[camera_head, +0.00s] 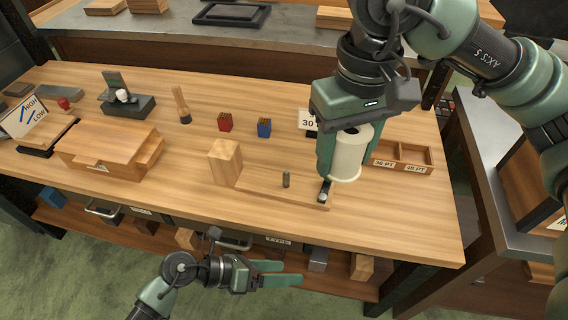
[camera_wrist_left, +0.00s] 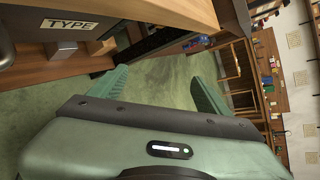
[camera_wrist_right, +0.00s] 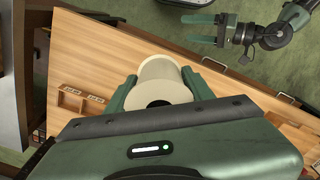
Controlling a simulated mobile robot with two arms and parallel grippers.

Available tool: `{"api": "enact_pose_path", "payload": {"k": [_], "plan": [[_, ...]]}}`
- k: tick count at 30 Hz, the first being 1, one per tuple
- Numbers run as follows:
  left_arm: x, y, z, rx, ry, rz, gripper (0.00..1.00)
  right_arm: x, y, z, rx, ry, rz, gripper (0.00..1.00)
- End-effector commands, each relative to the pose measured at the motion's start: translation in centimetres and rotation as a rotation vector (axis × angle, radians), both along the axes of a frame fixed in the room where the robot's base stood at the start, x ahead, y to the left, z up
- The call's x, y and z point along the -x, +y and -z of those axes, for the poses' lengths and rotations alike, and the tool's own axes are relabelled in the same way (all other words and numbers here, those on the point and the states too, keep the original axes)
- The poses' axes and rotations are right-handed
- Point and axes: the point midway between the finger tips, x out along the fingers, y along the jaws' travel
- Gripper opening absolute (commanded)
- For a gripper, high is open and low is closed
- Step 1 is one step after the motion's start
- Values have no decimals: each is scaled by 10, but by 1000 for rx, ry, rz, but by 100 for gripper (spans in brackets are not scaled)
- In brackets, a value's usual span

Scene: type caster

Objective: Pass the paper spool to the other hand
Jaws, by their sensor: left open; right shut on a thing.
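The cream paper spool (camera_head: 350,156) is upright between the fingers of my right gripper (camera_head: 342,160), which is shut on it at the right part of the workbench. In the right wrist view the spool (camera_wrist_right: 160,80) shows its round end and dark centre hole between the two green fingers (camera_wrist_right: 158,92). My left gripper (camera_head: 285,274) is open and empty in front of the bench's front edge, lower than its top. It also shows open in the left wrist view (camera_wrist_left: 158,85), with nothing between its fingers. The two grippers are well apart.
A wooden stand with a short peg (camera_head: 286,180) and upright block (camera_head: 225,161) is just left of the spool. A divided tray (camera_head: 402,157) is to its right. A wooden box (camera_head: 104,147) is at left.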

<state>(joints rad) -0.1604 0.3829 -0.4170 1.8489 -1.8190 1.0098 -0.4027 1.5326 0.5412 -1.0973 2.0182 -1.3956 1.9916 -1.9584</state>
Motion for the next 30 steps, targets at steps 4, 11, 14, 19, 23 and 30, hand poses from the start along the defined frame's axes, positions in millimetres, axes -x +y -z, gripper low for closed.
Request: {"api": "enact_pose_path", "payload": {"k": [4,11,14,19,23,30], "plan": [[-34,-7,-87,25,-266,21,77,0,0,0,0,-1,0,16],[-54,-11,-219,106,-618,4,77,0,0,0,0,-1,0,16],[-50,-11,-268,139,-749,-3,77,0,0,0,0,-1,0,16],[-36,-9,-322,177,-902,-7,77,0,0,0,0,-1,0,16],[-31,-9,-340,192,-953,-9,77,0,0,0,0,-1,0,16],[-38,-32,-344,199,-964,-9,77,0,0,0,0,-1,0,16]]}}
